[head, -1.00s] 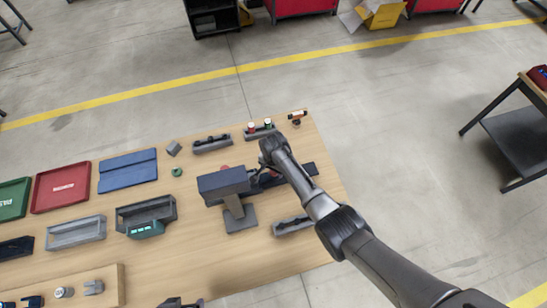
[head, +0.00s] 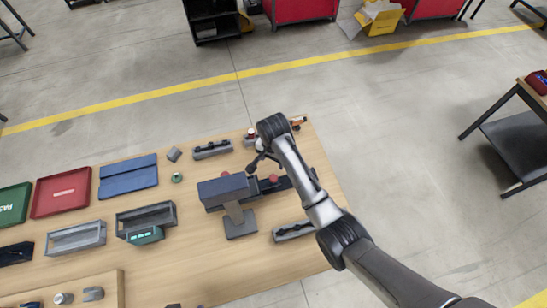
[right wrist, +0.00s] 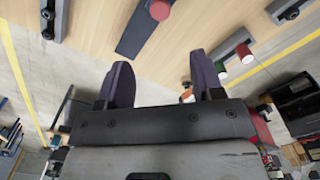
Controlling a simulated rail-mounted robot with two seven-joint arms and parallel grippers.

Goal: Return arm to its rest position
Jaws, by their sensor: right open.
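My right arm comes in from the lower right in the head view. Its gripper (head: 262,160) is above the table, just behind the dark feeder device (head: 224,188). In the right wrist view its two dark fingers (right wrist: 162,83) stand wide apart with nothing between them. A red round piece (head: 273,178) on the dark bar beside the feeder also shows in the right wrist view (right wrist: 158,10), apart from the fingers. My left gripper cannot be made out.
The wooden table (head: 180,250) carries a red tray (head: 62,192), a blue tray (head: 128,177), grey bins (head: 76,238) and a grey holder (head: 293,231) near the arm. A holder with red and green pieces (right wrist: 234,62) is at the back. Floor right of the table is clear.

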